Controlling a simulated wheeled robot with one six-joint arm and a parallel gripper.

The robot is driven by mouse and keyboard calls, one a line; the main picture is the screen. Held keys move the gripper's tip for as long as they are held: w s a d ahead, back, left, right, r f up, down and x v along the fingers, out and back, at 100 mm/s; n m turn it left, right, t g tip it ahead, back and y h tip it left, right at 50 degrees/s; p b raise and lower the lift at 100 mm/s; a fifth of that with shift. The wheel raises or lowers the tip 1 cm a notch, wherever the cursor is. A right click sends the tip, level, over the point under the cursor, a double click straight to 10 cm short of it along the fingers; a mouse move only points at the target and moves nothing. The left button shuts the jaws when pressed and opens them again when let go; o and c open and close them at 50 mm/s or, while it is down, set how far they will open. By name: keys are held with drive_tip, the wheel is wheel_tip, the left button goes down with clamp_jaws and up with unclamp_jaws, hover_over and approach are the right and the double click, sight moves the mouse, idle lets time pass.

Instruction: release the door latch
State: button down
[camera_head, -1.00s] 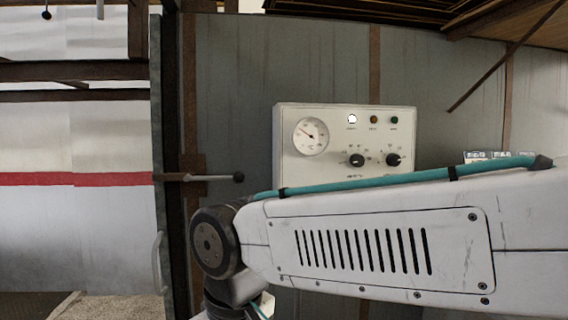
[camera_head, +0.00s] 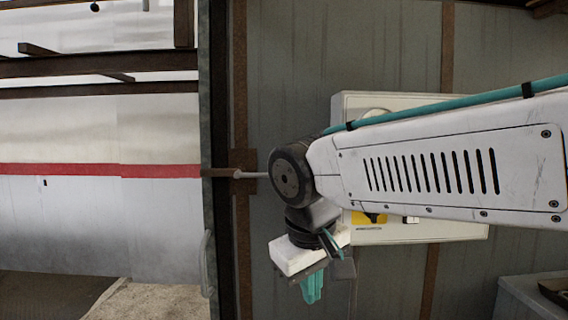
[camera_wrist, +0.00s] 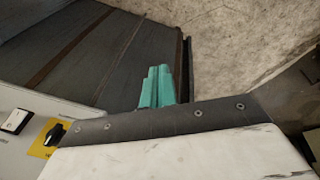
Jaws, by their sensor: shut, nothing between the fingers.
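The door latch (camera_head: 245,175) is a pale horizontal lever on a rusty plate beside the door edge. Its right end, with the knob, is hidden behind my arm's dark joint. The grey door edge (camera_head: 205,120) stands upright with a curved pull handle (camera_head: 207,265) low on it. My gripper (camera_head: 312,288) has teal fingers, closed together and empty. It hangs below and to the right of the latch, pointing down in the head view. In the wrist view the fingers (camera_wrist: 157,87) show against the grey wall; the latch is not seen there.
A white control box (camera_head: 455,228) on the wall is partly covered by my arm; its yellow-backed switch (camera_wrist: 50,137) shows in the wrist view. A grey bin (camera_head: 525,295) stands at lower right. The opening left of the door edge looks clear, with pale floor (camera_head: 150,300).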

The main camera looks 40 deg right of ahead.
drive_tip(key=w+d+r+m+t+h, duration=0.1)
drive_tip(key=w+r+h, duration=0.3)
drive_tip(key=w+r, duration=0.8)
drive_tip(key=w+d+r+m+t+h, duration=0.2)
drive_tip(key=w+d+r+t+h, duration=0.1)
drive_tip(key=w+r, duration=0.9)
drive_tip(key=shift+w+d+h, duration=0.35)
drive_tip(key=shift+d+h, duration=0.05)
drive_tip(key=shift+d, duration=0.3)
drive_tip(key=s+f+x, duration=0.1)
drive_tip(key=s+x, duration=0.1)
drive_tip(key=x, duration=1.1)
drive_tip(key=shift+f, duration=0.35)
drive_tip(key=shift+a+f, duration=0.1)
drive_tip(key=shift+f, duration=0.05)
